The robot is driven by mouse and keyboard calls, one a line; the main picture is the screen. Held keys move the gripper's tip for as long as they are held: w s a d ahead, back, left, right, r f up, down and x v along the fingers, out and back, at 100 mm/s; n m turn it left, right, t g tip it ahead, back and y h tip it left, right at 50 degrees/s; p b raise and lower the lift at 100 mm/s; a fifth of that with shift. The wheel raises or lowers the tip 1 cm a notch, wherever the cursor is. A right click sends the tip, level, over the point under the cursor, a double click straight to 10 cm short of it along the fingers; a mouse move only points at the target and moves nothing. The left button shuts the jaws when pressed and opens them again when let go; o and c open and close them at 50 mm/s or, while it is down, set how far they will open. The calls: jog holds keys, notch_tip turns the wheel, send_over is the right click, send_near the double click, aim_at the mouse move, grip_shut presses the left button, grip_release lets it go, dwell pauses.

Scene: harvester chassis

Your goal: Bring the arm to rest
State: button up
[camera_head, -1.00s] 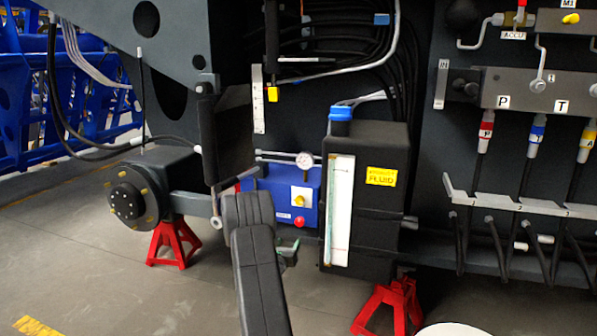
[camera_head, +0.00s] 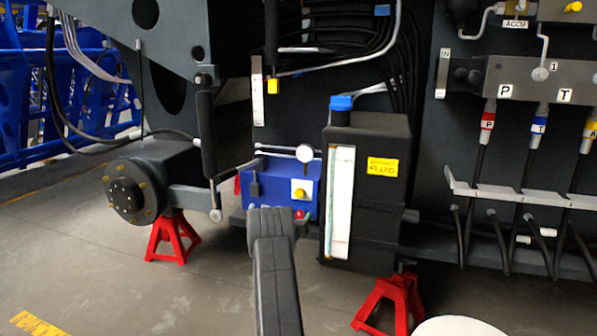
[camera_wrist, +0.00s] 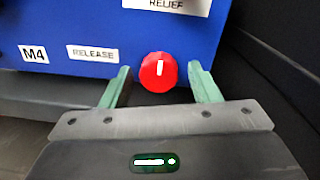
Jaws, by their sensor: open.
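My gripper (camera_wrist: 160,80) shows in the wrist view with its two green fingers apart and nothing between them that it grips. A red knob (camera_wrist: 158,72) with a white mark on a blue box (camera_wrist: 90,22) appears between the fingertips, apart from both. In the head view my arm reaches up from the bottom centre toward the blue box (camera_head: 262,188). My arm's dark end covers the lower part of the box, and the fingers are hidden there.
A black fluid tank (camera_head: 385,215) with a blue cap stands just right of the box. Red stands (camera_head: 172,238) hold up the chassis. Several hoses hang below the manifold (camera_head: 515,82) at the right. The floor (camera_head: 100,270) at the lower left is clear.

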jog(key=n, duration=0.3)
jog(key=shift+r+n, duration=0.15)
jog(key=shift+n, duration=0.25)
jog(key=n, duration=0.8)
jog(key=shift+n+g, duration=0.3)
jog(key=n, duration=0.4)
jog(key=shift+r, duration=0.1)
jog(key=shift+s, duration=0.1)
